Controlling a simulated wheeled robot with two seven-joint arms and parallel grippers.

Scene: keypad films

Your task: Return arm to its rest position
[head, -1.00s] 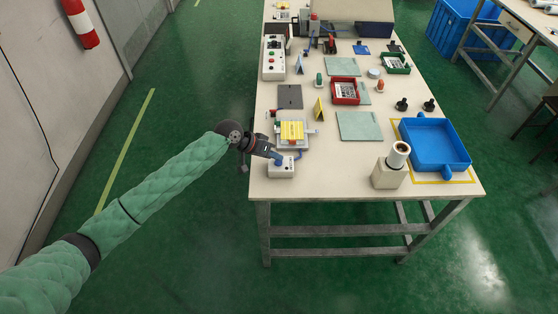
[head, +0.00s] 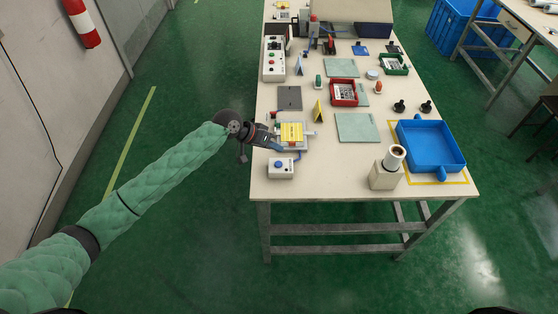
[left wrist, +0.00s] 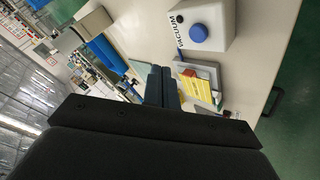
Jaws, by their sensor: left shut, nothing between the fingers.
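My left arm reaches in from the left in the head view. Its gripper (head: 277,147) is shut and empty, above the table's near left part, beside the yellow keypad fixture (head: 291,133) and just behind the white button box (head: 281,168). In the left wrist view the shut fingers (left wrist: 160,88) point toward the table. There the white box (left wrist: 206,24) with a blue button and the word VACUUM stands beyond them, and the yellow fixture (left wrist: 196,86) is to their right. My right gripper is in neither view.
The table (head: 330,180) has a blue tray (head: 432,166) and a cream holder with a white roll (head: 385,173) at its near right. Green mats, a red bin (head: 344,103) and a control box (head: 273,69) stand farther back. The floor left of the table is clear.

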